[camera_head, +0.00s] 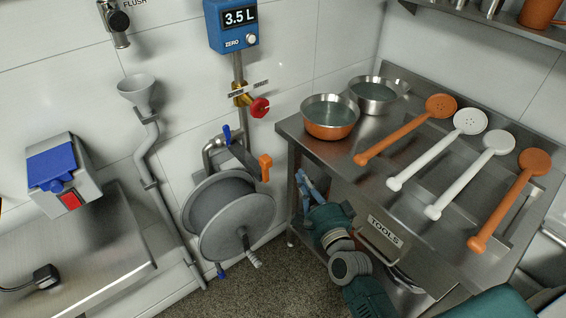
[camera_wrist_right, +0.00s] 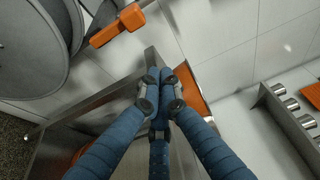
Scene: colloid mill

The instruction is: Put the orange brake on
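The orange brake (camera_head: 265,167) is a small orange handle on the end of a dark lever at the top right of the grey hose reel (camera_head: 237,226). In the right wrist view the orange handle (camera_wrist_right: 118,24) shows at the top, beyond and left of my fingertips. My right gripper (camera_head: 300,182) has blue fingers and is right of and slightly below the brake, apart from it, beside the bench's left edge. In the wrist view its fingertips (camera_wrist_right: 159,96) come together with nothing visible between them. My left gripper is not in view.
A steel bench (camera_head: 290,127) on the right bears two bowls of liquid and several long-handled ladles. A red valve knob (camera_head: 260,107) and a blue handle (camera_head: 227,134) are above the reel. A grey drain pipe (camera_head: 150,150) runs down left of it.

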